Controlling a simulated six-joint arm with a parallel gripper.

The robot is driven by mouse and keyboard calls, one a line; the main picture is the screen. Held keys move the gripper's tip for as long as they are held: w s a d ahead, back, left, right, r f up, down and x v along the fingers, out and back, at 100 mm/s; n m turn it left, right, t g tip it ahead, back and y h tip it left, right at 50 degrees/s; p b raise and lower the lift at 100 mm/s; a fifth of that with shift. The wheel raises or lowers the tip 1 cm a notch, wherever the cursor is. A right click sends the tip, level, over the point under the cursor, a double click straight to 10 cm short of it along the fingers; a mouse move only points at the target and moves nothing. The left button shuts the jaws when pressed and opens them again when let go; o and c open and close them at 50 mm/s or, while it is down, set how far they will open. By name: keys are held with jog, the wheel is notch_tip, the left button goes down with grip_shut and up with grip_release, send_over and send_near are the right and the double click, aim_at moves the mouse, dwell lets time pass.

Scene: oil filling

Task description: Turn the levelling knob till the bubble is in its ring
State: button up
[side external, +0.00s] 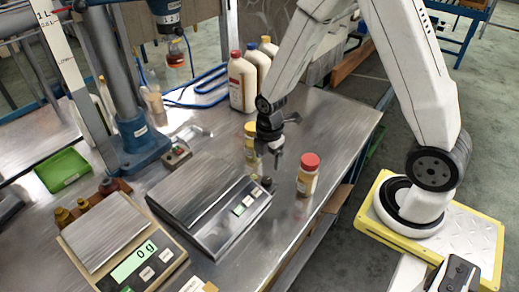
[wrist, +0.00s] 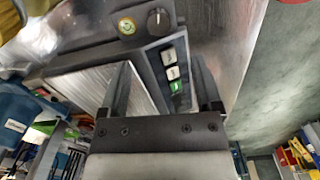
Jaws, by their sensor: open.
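The black scale with a steel pan (side external: 207,187) stands on the steel bench. Its dark levelling knob (wrist: 158,20) shows at the top of the wrist view, and at the scale's corner in the side view (side external: 267,182). The round yellow-green bubble level (wrist: 127,27) sits just left of the knob in the wrist view; the bubble's place in its ring is too small to tell. My gripper (wrist: 160,62) is open and empty, its fingers apart over the scale and pointing toward the knob side. In the side view my gripper (side external: 272,150) is above and apart from the knob.
A red-capped jar (side external: 308,175) stands right of my gripper, and a yellow-capped bottle (side external: 251,145) close on its left. White bottles (side external: 242,82) stand behind. A second scale reading 0 g (side external: 130,262) is at the front left. Open bench lies right of the black scale.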

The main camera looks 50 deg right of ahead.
aim_at(267, 179)
jog(key=shift+w+d+f+n, duration=0.2)
jog(key=shift+f+n, duration=0.35)
jog(key=shift+n, duration=0.25)
jog(key=shift+f, duration=0.15)
jog(key=shift+f, duration=3.75)
grip_shut()
